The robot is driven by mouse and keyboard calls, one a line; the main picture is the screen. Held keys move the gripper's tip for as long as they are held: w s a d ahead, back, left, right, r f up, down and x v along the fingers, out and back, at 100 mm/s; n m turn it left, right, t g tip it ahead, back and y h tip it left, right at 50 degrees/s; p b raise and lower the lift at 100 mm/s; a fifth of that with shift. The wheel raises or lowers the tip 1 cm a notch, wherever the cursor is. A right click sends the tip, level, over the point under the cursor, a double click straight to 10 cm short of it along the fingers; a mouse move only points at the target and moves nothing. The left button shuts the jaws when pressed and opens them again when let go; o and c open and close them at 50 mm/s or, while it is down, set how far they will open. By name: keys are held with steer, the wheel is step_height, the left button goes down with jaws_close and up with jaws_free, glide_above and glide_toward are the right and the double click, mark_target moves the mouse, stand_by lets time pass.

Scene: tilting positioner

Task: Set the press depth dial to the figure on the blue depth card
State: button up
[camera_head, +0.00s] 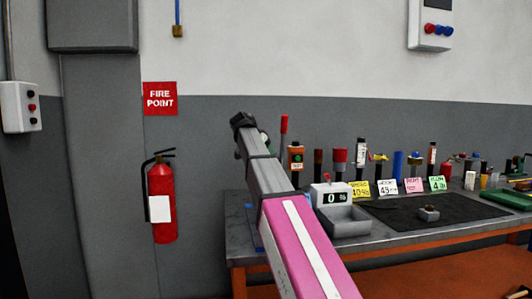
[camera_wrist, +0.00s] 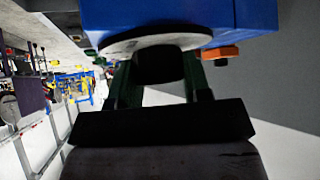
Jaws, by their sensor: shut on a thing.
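In the wrist view my gripper (camera_wrist: 160,78) is shut on a dark round knob (camera_wrist: 160,64). The knob stands out from a pale grey disc (camera_wrist: 120,45) on the side of a blue housing (camera_wrist: 150,14). Its markings cannot be read here. In the head view my arm hides the gripper and the knob. A display box (camera_head: 338,198) on the bench reads "0 %". Behind it stand a yellow card (camera_head: 360,189), a pale bluish-white card (camera_head: 388,187) that seems to read 45, a pink card (camera_head: 413,185) and a green card (camera_head: 437,184). Their small print is unclear.
The grey bench (camera_head: 420,232) carries a grey tray (camera_head: 347,221), a black mat (camera_head: 460,207) and several tools along its back. A red lever (camera_head: 284,124) stands behind my arm. A fire extinguisher (camera_head: 161,200) hangs on the wall at left. An orange block (camera_wrist: 220,52) sits beside the disc.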

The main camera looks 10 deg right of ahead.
steer(key=n+t+y, duration=0.1)
steer(key=n, duration=0.2)
steer(key=n+t+y, duration=0.2)
steer(key=shift+s+n, duration=0.1)
steer(key=shift+n, duration=0.3)
steer(key=n+t+y, duration=0.1)
steer(key=n+y, duration=0.3)
steer(key=n, duration=0.1)
steer(key=shift+r+n+t, duration=0.1)
steer(key=shift+n+t, duration=0.2)
steer(key=shift+t, duration=0.1)
steer(key=shift+n+y, duration=0.3)
steer(key=o, duration=0.9)
steer(key=shift+o, duration=0.2)
steer(key=v, duration=1)
steer(key=shift+s+r, duration=0.2)
